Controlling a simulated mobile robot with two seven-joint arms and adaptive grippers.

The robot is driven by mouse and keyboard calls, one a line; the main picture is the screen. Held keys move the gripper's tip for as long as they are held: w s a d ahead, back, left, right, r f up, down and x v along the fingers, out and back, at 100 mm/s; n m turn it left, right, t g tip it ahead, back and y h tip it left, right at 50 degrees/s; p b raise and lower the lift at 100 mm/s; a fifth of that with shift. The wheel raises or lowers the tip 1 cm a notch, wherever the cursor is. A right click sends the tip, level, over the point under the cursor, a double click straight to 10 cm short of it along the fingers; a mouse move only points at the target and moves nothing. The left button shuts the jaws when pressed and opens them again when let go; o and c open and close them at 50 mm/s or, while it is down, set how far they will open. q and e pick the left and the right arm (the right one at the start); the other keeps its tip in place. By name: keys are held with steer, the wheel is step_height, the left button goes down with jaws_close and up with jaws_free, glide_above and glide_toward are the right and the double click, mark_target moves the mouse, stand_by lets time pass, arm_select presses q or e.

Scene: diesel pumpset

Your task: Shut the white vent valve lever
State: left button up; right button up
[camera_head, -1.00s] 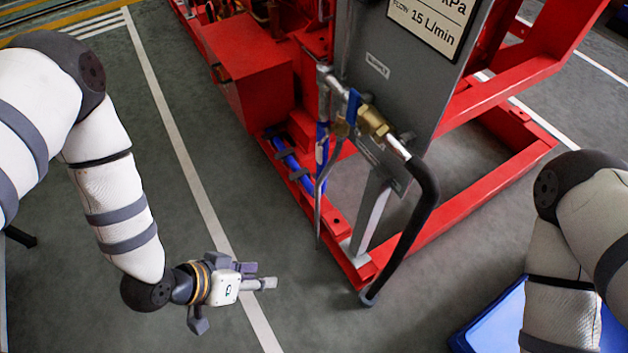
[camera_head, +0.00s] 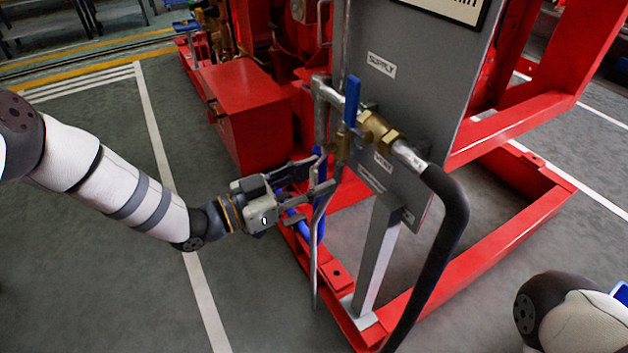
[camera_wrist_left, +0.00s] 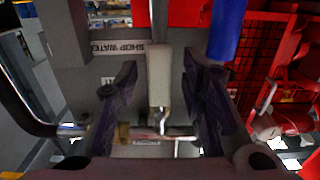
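The white vent valve lever (camera_wrist_left: 158,75) shows in the left wrist view as a pale upright bar. It stands between the two dark fingers of my left gripper (camera_wrist_left: 160,62), with a gap on each side. In the head view my left gripper (camera_head: 325,170) is open at the pipework, just below the brass valve fittings (camera_head: 343,142). I cannot make out the white lever there. My right gripper is out of view; only part of my right arm shows at the lower right.
A blue lever (camera_head: 352,100) stands upright by the brass valve in front of the grey panel (camera_head: 410,65). A black hose (camera_head: 447,250) curves down at right. A bent thin pipe (camera_head: 315,245) hangs close to my gripper. The red frame (camera_head: 490,240) surrounds this. Floor at left is clear.

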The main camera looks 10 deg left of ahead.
arm_select(q)
steer(key=shift+d, duration=0.15)
jaws_close()
steer(key=shift+w, duration=0.1)
steer(key=shift+w+a+r+m+p, duration=0.7)
steer(key=shift+r+m+p, duration=0.35)
steer(key=shift+m, duration=1.85)
steer(key=shift+w+a+r+m+p, duration=0.45)
steer(key=shift+w+r+m+p, duration=0.6)
steer(key=shift+m, duration=1.85)
steer(key=shift+w+a+r+m+p, duration=0.65)
steer(key=shift+m+p, duration=0.6)
steer(key=shift+m, duration=1.65)
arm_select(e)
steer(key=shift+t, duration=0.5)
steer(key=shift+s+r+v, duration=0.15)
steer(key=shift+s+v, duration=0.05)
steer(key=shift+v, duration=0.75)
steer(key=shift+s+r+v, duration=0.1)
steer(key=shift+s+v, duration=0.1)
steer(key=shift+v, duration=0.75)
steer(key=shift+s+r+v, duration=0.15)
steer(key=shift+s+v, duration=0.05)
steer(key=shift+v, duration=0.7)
arm_select(q)
steer(key=shift+s, duration=0.1)
